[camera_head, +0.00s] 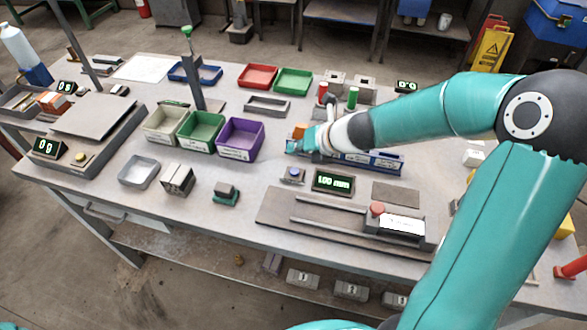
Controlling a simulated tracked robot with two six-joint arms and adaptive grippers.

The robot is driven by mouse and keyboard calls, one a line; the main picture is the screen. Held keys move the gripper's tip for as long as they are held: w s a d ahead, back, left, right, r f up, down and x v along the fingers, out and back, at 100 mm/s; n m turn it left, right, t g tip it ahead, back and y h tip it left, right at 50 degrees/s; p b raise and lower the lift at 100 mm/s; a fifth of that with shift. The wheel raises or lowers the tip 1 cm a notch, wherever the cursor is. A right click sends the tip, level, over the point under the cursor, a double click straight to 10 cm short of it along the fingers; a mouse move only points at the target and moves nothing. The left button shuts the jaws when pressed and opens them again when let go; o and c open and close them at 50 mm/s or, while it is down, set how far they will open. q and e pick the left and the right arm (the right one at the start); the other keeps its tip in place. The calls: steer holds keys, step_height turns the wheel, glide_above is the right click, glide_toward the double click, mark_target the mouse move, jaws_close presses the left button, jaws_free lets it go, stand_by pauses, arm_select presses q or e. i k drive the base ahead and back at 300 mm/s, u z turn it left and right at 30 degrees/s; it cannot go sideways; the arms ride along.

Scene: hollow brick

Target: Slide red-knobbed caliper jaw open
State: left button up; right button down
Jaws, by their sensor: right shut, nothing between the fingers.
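The caliper's dark flat base (275,212) lies at the front of the bench, with light rails (330,211) along it. The sliding jaw block (402,226), with a white label, sits at the right end of the rails. Its red knob (377,208) stands at the block's left end. A green-lit display (333,181) behind the base seems to read 1.00 mm. My right gripper (293,147) is behind and left of the knob, apart from it, near a blue bin. It is shut and empty; its fingertips are small and hard to make out. My left gripper is out of view.
Green (202,132) and purple (241,139) bins stand left of my right gripper. A small button box (292,175) sits left of the display. The bench's front edge runs just before the caliper.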

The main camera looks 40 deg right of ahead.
mark_target(372, 225)
steer(key=k, duration=1)
